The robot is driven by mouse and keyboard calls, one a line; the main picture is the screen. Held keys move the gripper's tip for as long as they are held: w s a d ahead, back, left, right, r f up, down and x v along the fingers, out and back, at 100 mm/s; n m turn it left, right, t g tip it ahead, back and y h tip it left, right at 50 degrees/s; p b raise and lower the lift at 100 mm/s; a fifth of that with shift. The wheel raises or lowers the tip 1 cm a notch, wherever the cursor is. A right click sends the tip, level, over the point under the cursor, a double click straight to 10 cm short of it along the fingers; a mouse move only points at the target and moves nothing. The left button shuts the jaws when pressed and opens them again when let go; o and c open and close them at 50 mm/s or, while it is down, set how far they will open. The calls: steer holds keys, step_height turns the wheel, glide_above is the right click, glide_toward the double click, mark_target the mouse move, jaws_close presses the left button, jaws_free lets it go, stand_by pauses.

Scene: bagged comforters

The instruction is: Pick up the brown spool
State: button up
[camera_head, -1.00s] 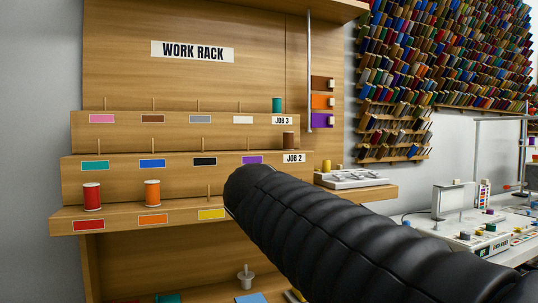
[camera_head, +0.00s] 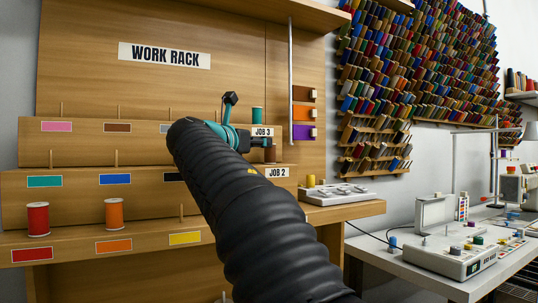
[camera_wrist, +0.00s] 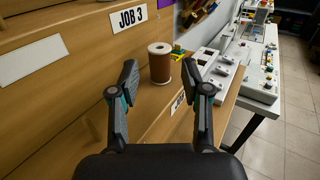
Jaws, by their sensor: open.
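The brown spool (camera_head: 270,154) stands upright at the right end of the JOB 2 tier of the work rack (camera_head: 62,80), partly hidden behind my gripper in the head view. In the wrist view the brown spool (camera_wrist: 160,66) stands just beyond and between my two fingertips. My gripper (camera_wrist: 159,76) is open and empty, with one finger on each side of the line to the spool. In the head view my gripper (camera_head: 256,144) is beside the spool, near the JOB 3 label (camera_head: 262,132).
A red spool (camera_head: 38,219) and an orange spool (camera_head: 114,214) stand on the lowest tier. A yellow spool (camera_head: 311,181) is by a pale tray (camera_head: 338,193) to the right. The rack's back wall is close to the left finger.

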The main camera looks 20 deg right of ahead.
mark_target(270, 153)
steer(key=shift+f+x, duration=0.15)
steer(key=shift+x, duration=1.8)
steer(key=shift+f+x, duration=0.15)
steer(key=shift+x, duration=1.85)
steer(key=shift+a, duration=0.1)
steer(key=shift+c, duration=0.2)
steer(key=c, duration=0.7)
